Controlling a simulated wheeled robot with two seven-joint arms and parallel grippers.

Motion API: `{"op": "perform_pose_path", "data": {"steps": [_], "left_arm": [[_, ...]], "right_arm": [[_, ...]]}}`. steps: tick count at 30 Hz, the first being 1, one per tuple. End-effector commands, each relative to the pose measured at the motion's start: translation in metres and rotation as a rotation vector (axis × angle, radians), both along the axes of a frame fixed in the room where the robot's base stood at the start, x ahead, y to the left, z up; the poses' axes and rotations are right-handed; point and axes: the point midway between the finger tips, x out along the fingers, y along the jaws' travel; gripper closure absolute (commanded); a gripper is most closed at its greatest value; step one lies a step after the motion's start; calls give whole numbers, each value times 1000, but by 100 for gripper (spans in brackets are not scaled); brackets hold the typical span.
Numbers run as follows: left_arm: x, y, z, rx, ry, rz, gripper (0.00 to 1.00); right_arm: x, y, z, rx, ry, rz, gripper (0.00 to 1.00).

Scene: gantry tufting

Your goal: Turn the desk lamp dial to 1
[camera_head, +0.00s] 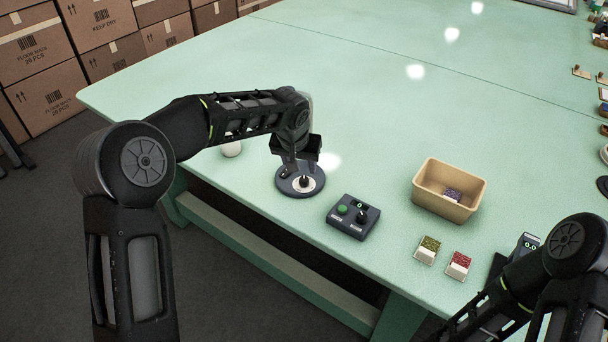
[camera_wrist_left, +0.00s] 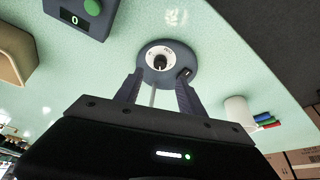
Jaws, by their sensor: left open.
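The desk lamp's round dark base (camera_head: 287,190) stands near the table's front edge. Its black dial (camera_head: 304,182) sits on a pale ring at the base's front. In the left wrist view the dial (camera_wrist_left: 160,62) shows ahead of the fingers, with a pale lamp stem between them. My left gripper (camera_wrist_left: 158,88) is open, its two fingers reaching toward the base on either side of the stem. The markings on the ring are too small to read. In the head view the gripper's fingers are mostly hidden above the lamp. My right gripper is out of view; only its arm shows.
A dark control box (camera_head: 352,217) with a green button and a display reading 0 stands right of the lamp. A tan bin (camera_head: 476,203) and two small trays (camera_head: 427,250) are farther right. A white cup (camera_head: 231,149) stands left of the lamp. The table's back is clear.

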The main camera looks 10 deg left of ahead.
Motion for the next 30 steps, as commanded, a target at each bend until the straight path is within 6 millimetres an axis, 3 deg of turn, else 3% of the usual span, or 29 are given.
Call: {"op": "perform_pose_path", "data": {"steps": [8, 21, 30], "left_arm": [[5, 0, -14, -1, 3, 0, 53], [28, 0, -68, -1, 2, 1, 53], [30, 0, -73, 0, 0, 0, 53]], "right_arm": [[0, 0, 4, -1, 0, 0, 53], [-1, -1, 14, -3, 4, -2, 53], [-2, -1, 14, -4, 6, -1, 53]]}}
